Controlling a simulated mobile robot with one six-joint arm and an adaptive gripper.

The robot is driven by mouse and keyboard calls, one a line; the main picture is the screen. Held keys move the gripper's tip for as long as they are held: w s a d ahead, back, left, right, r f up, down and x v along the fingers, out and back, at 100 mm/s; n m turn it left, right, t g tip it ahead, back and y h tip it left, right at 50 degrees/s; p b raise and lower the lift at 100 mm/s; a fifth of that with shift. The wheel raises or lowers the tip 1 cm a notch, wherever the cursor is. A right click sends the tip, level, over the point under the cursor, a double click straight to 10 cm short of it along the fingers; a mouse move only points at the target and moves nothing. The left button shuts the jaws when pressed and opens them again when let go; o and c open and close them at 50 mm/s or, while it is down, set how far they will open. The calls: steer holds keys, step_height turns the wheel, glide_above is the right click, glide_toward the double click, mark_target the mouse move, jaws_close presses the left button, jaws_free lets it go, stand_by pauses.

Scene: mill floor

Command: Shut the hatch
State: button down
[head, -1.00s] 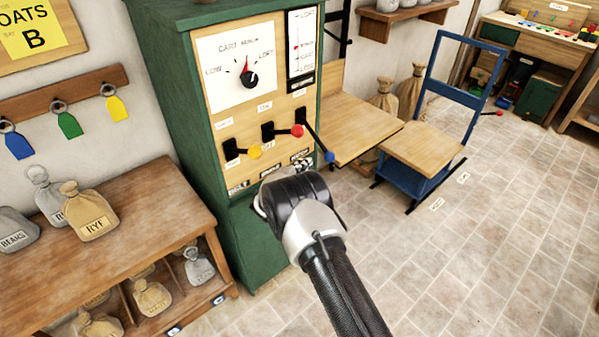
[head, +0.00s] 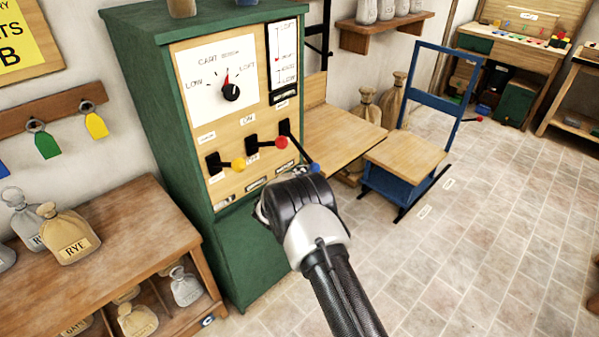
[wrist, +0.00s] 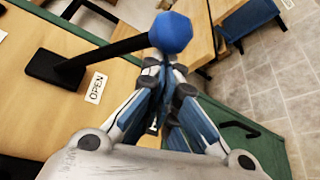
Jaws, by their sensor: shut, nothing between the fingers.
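The green cabinet (head: 265,245) has a wooden panel with three levers: yellow-knobbed, red-knobbed and blue-knobbed. The blue-knobbed lever (head: 314,167) slants down to the right. In the wrist view its black arm runs to the blue knob (wrist: 170,32), with an OPEN label (wrist: 96,88) near its base. My gripper (wrist: 162,72) is shut and empty, its fingertips just below the blue knob in that view; whether they touch it I cannot tell. In the head view my wrist hides the fingers. I cannot make out a hatch as such.
The yellow knob (head: 239,164) and red knob (head: 281,143) sit to the left of the blue one. A wooden ledge (head: 335,138) and a blue cart (head: 400,190) stand to the right. A bench with sacks (head: 120,215) is at left. The tiled floor at right is clear.

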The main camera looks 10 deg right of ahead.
steer(key=shift+r, duration=0.15)
steer(key=shift+s+d+r+n+p, duration=0.2)
steer(key=shift+r+n+p, duration=0.1)
steer(key=shift+p, duration=0.1)
steer(key=shift+s+d+r+n+g+h+p, duration=0.1)
steer(key=shift+s+d+r+n+g+p, duration=0.3)
steer(key=shift+r, duration=0.7)
steer(key=shift+s+d+r+n+g+h+p, duration=0.15)
steer(key=shift+s+r+n+g+p, duration=0.2)
steer(key=shift+r+n+p, duration=0.55)
steer(key=shift+s+d+r+n+g+h+p, duration=0.1)
steer(key=shift+s+d+r+g+p, duration=0.25)
steer(key=shift+r, duration=0.95)
steer(key=shift+a, duration=0.1)
